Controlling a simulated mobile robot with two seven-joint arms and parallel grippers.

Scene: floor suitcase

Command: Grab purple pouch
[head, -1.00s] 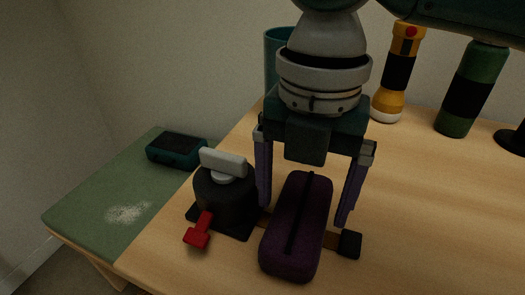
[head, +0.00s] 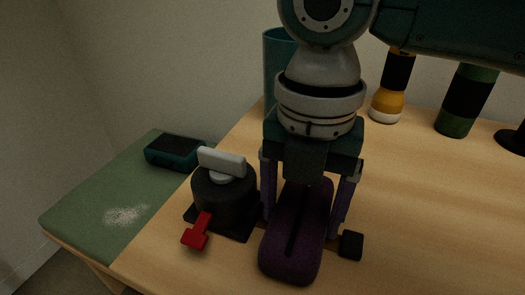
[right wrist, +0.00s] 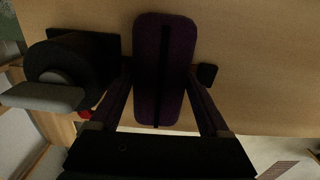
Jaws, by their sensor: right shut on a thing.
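The purple pouch (head: 283,258), long with a dark zip strip along its top, lies on the wooden table near the front edge. It also shows in the right wrist view (right wrist: 178,70), running between the two fingers. My right gripper (head: 302,222) reaches down from above with one finger on each side of the pouch, and is shut on it. The gripper's body hides the far end of the pouch in the head view. The pouch appears to rest on the table. My left gripper is not in view.
A black round device with a grey handle (head: 222,163) and red lever (head: 197,232) stands close left of the pouch. A small black block (head: 351,245) is close right. A teal box (head: 175,151), yellow flashlight (head: 391,95) and green cylinder (head: 458,110) stand farther back.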

